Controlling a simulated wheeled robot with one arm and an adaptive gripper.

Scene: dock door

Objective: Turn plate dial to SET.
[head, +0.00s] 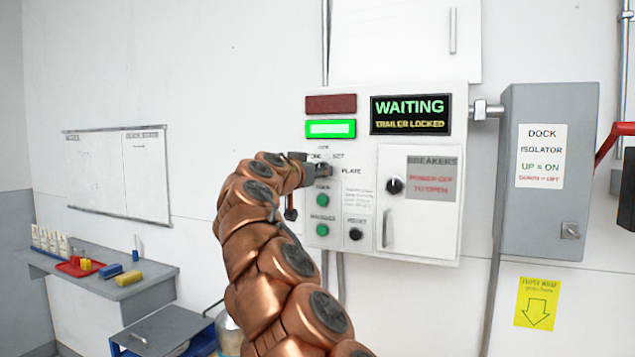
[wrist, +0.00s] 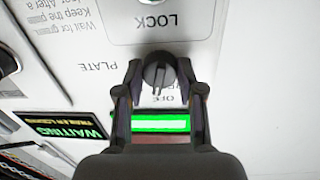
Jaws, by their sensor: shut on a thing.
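The plate dial (wrist: 158,72) is a dark round knob on the white control panel (head: 463,180). In the wrist view, which is upside down, it sits between the fingertips of my gripper (wrist: 160,80). The gripper is shut on the dial. The word PLATE is beside it and OFF shows near it. In the head view my gripper (head: 318,170) is at the dial, and my arm hides part of the labels around it. I cannot tell which mark the dial points to. The display (head: 410,114) reads WAITING and TRAILER LOCKED.
A green lamp (head: 331,129) is lit under a dark red one (head: 331,104). Green buttons (head: 322,200) and a black button (head: 355,234) sit below the dial. The breaker door (head: 420,230) and grey isolator box (head: 550,215) are to the right. A shelf (head: 130,287) stands at left.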

